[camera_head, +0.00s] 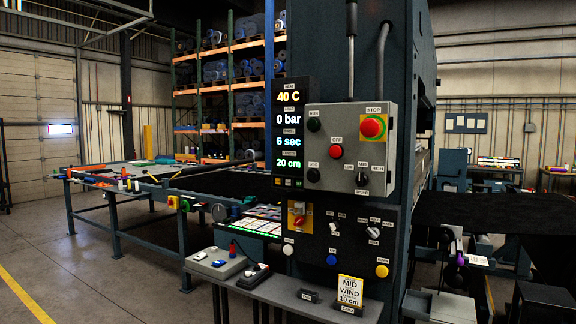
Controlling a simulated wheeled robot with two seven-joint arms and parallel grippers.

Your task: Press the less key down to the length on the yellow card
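The yellow card (349,290) stands upright on the grey shelf at the foot of the press and reads MID, WIND, 10 cm. The tall black display (291,130) on the press column shows 40 C, 0 bar, 6 sec and, in green at the bottom, 20 cm. A row of small keys (287,182) sits just under the 20 cm line. Their marks are too small to read, so I cannot tell which one is the less key. Neither of my grippers is in view.
A grey control box (350,150) with a red stop button (373,126) juts out right of the display. Below are a red-handled switch (299,220), knobs and coloured buttons. A grey shelf (325,310) runs beneath. A long table (120,185) stands left; the floor before it is clear.

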